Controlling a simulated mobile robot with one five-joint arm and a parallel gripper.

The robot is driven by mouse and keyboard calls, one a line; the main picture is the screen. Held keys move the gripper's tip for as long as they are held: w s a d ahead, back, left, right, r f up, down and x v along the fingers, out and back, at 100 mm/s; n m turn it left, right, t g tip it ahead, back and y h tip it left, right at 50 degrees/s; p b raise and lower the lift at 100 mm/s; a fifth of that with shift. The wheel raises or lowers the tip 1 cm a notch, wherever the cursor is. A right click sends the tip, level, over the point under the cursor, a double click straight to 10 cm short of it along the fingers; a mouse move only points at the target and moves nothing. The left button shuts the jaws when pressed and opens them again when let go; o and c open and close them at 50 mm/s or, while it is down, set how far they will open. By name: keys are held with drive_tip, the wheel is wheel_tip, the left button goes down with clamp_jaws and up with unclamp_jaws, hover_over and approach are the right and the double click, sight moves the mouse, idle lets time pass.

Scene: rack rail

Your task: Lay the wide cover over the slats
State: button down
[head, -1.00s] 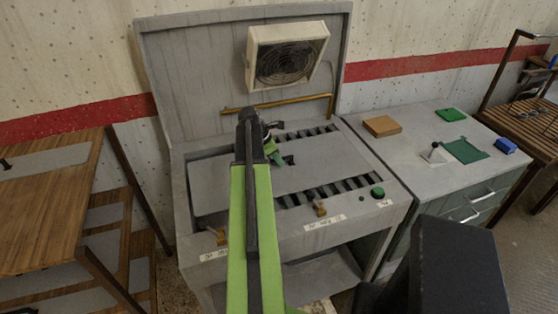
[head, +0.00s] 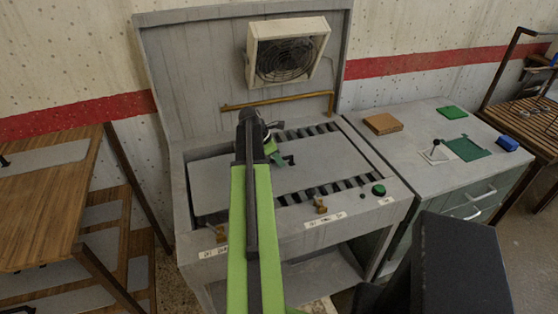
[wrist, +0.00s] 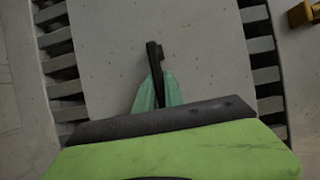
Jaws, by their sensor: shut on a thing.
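The wide cover (head: 325,160) is a flat grey plate lying across the middle of the grey bench top. Dark slats (head: 305,131) show along its far edge, and more show along its near edge. In the wrist view the cover (wrist: 205,50) runs up the middle, with slats (wrist: 265,60) on both sides. My gripper (head: 277,152) is over the cover, shut on a small dark upright part, apparently its handle (wrist: 154,60). My arm hides part of the cover's left half. I cannot tell whether the cover rests fully on the bench.
The bench has a tall back panel with a fan box (head: 288,52) and a brass pipe (head: 280,104). Brass pieces (head: 320,206) and a green knob (head: 379,190) sit on its front edge. A grey cabinet at right holds a brown block (head: 382,123) and green and blue items.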

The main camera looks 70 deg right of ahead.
drive_tip(key=c, duration=1.4)
unclamp_jaws()
drive_tip(key=shift+o, duration=0.2)
drive_tip(key=p+v, duration=1.5)
drive_tip(key=v, duration=0.2)
drive_tip(key=shift+a+r+p, duration=0.15)
drive_tip(key=shift+r+p, duration=0.05)
drive_tip(key=shift+p, duration=0.15)
